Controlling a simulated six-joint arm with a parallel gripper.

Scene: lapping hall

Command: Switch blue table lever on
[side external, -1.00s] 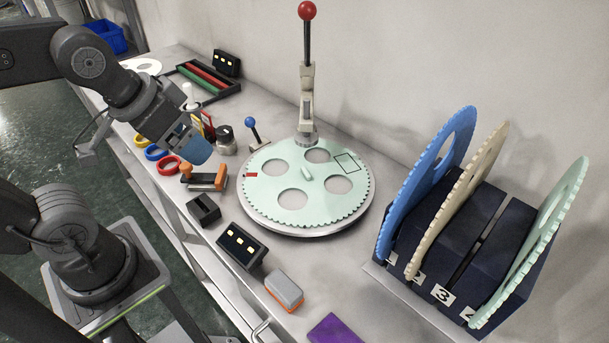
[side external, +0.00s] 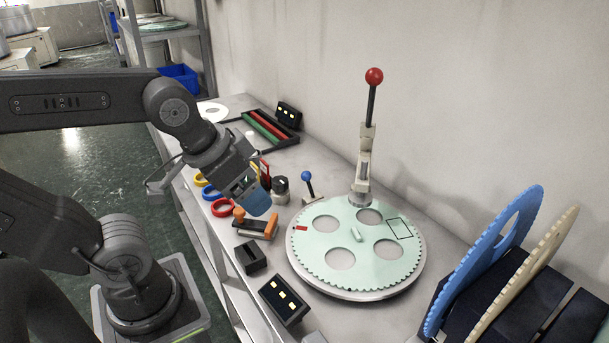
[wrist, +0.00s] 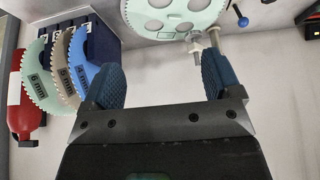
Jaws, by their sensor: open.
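The blue-knobbed lever (side external: 307,178) stands behind the round lapping table, at its left back edge, beside a black knob. Its stalk leans slightly left in the side view. In the wrist view the blue ball (wrist: 242,21) shows at the top right. The lapping table (side external: 357,294) carries a pale green toothed disc (side external: 330,258) with round holes. It shows at the top of the wrist view (wrist: 172,33). My gripper (side external: 257,203) is open, its blue fingers left of the lever and apart from it. In the wrist view nothing is between the fingers (wrist: 160,82).
A tall red-balled lever (side external: 367,135) rises behind the disc. An orange-handled stamp (side external: 258,228), black box (side external: 251,258), lit panel (side external: 284,299) and coloured rings (side external: 222,207) lie near my gripper. A disc rack (side external: 510,297) stands right. A red cylinder (wrist: 26,95) shows in the wrist view.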

